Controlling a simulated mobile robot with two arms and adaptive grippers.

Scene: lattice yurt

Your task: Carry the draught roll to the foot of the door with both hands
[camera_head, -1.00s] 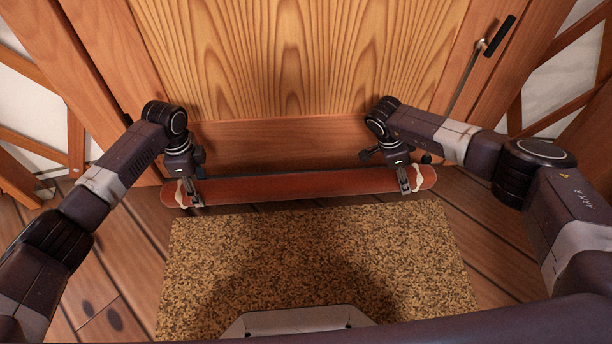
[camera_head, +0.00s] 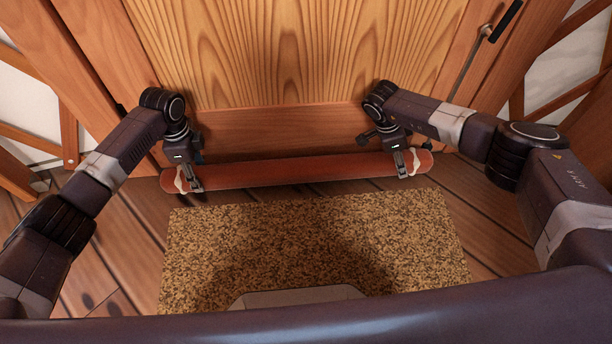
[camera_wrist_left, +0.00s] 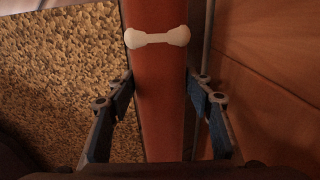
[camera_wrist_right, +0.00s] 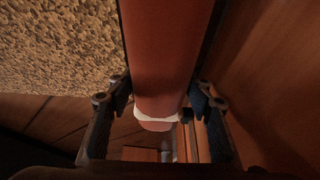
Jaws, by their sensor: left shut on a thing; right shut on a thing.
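The draught roll (camera_head: 290,171) is a long red-brown roll with a pale tie near each end. It lies across the front of the wooden door (camera_head: 300,50), close to the door's foot. I cannot tell whether it touches the floor. My left gripper (camera_head: 190,184) is shut on the roll near its left end, beside a pale tie (camera_wrist_left: 158,39). My right gripper (camera_head: 405,165) is shut on it near its right end. The roll runs between the fingers in the left wrist view (camera_wrist_left: 160,100) and in the right wrist view (camera_wrist_right: 165,50).
A speckled brown mat (camera_head: 320,240) lies on the plank floor in front of the roll. A door handle (camera_head: 487,30) and a thin rod are at the upper right. Lattice walls (camera_head: 30,130) stand on both sides.

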